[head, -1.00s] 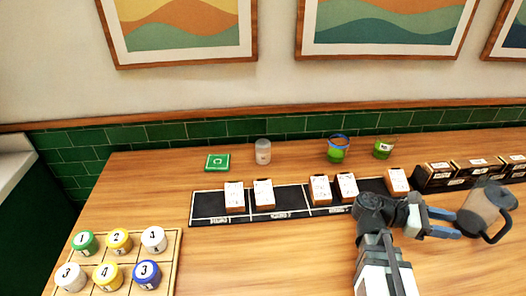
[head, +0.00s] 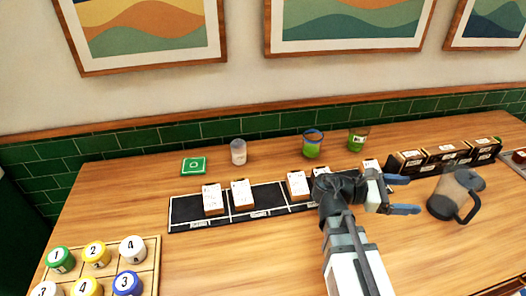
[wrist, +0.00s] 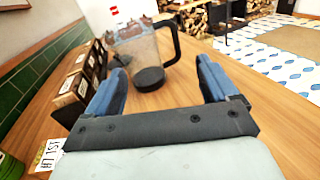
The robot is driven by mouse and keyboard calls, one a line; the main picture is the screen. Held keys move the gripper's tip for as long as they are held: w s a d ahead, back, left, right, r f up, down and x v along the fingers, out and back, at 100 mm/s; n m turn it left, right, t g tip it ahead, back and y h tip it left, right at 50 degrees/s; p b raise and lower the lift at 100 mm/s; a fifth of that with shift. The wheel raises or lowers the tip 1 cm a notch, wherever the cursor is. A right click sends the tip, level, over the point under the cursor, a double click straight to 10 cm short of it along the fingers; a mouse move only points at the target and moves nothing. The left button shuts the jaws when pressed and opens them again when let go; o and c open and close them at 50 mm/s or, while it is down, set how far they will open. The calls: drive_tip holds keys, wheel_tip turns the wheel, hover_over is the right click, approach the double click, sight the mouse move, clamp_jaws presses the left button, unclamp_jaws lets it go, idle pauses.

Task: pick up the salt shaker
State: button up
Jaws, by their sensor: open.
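A small pale grey-white cylinder (head: 238,153), which looks like the salt shaker, stands upright at the back of the wooden table, left of centre in the head view. It is not in the wrist view. My gripper (head: 412,196) is far to its right, above the table at the right end of the black strip. Its blue fingers are apart and empty, pointing right towards a grey see-through pitcher (head: 452,196). In the wrist view my gripper (wrist: 162,80) is open, with the pitcher (wrist: 147,60) beyond the fingertips.
A green square block (head: 194,167) lies left of the cylinder. Two green-filled glasses (head: 312,146) stand right of it. A black strip (head: 183,211) with several small boxes lies in front. Numbered jars fill a wooden tray (head: 152,258). Dark boxes (head: 446,154) stand at right.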

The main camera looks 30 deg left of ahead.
drive_tip(key=w+a+r+t+y, duration=0.1)
drive_tip(key=w+a+r, duration=0.1)
drive_tip(key=a, duration=0.4)
drive_tip(key=w+a+r+y, duration=0.2)
drive_tip(key=a+r, duration=0.1)
drive_tip(key=a, duration=0.2)
drive_tip(key=m+g+y, duration=0.3)
drive_tip(key=g+y, duration=0.6)
drive_tip(key=y, duration=0.7)
hover_over(242, 142)
drive_tip(key=d, duration=0.2)
drive_tip(key=f, duration=0.2)
drive_tip(key=x, duration=0.7)
drive_tip(key=shift+a, duration=0.15)
drive_tip(key=shift+s+x, duration=0.15)
drive_tip(key=shift+x, duration=1.2)
drive_tip(key=shift+s+x, duration=0.15)
drive_tip(key=shift+x, duration=1.15)
